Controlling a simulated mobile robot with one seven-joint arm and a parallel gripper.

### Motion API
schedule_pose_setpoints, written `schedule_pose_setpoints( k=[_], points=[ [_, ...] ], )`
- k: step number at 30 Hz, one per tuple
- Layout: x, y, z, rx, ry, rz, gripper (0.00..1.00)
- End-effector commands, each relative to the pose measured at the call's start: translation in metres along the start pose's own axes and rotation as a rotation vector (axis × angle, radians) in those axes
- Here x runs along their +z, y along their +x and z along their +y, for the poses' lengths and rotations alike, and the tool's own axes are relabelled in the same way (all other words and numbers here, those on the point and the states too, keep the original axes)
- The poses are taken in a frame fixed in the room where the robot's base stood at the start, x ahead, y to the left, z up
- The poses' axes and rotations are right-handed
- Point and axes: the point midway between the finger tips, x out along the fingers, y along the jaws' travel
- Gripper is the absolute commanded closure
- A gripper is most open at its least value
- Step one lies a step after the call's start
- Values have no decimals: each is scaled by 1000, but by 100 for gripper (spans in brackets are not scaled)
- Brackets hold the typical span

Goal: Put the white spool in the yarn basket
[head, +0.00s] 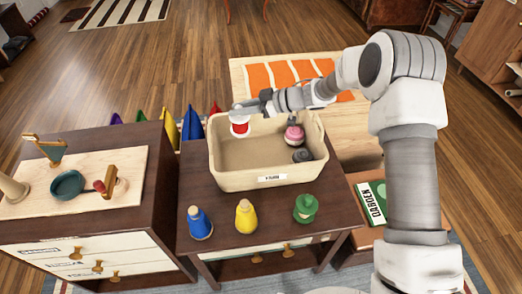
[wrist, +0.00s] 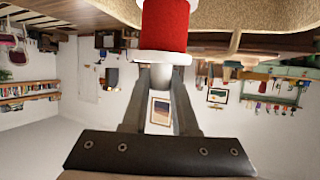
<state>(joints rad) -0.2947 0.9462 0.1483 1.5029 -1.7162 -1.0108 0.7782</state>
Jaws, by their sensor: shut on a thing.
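My gripper (head: 248,106) is shut on the knob of a red-and-white spool (head: 239,125), with a red middle and white ends. In the head view the spool shows against the back left corner of the beige yarn basket (head: 240,180); its exact height there is hard to tell. The wrist view shows the spool (wrist: 164,25) hanging from my gripper (wrist: 166,76), with the woven basket wall (wrist: 255,15) behind it. The basket stands on a dark wooden table. Inside it, on the right, are a pink-topped item (head: 294,135) and a dark grey item (head: 302,156).
A blue peg-like piece (head: 200,224), a yellow one (head: 245,217) and a green one (head: 305,208) stand in front of the basket. A cabinet at left carries a teal pan (head: 67,185). The basket's left floor is clear.

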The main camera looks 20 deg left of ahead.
Motion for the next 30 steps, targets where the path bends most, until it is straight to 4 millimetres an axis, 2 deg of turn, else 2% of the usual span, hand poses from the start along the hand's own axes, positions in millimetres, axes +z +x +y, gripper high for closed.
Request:
schedule_pose_setpoints(
  k=[8, 14, 18, 30],
  points=[
    [47, 19, 0, -1, 2, -1, 100],
    [65, 26, 0, 0, 0, -1, 100],
    [85, 34, 0, 0, 2, -1, 100],
    [92, 37, 0, 1, -1, -1, 100]
  ],
)
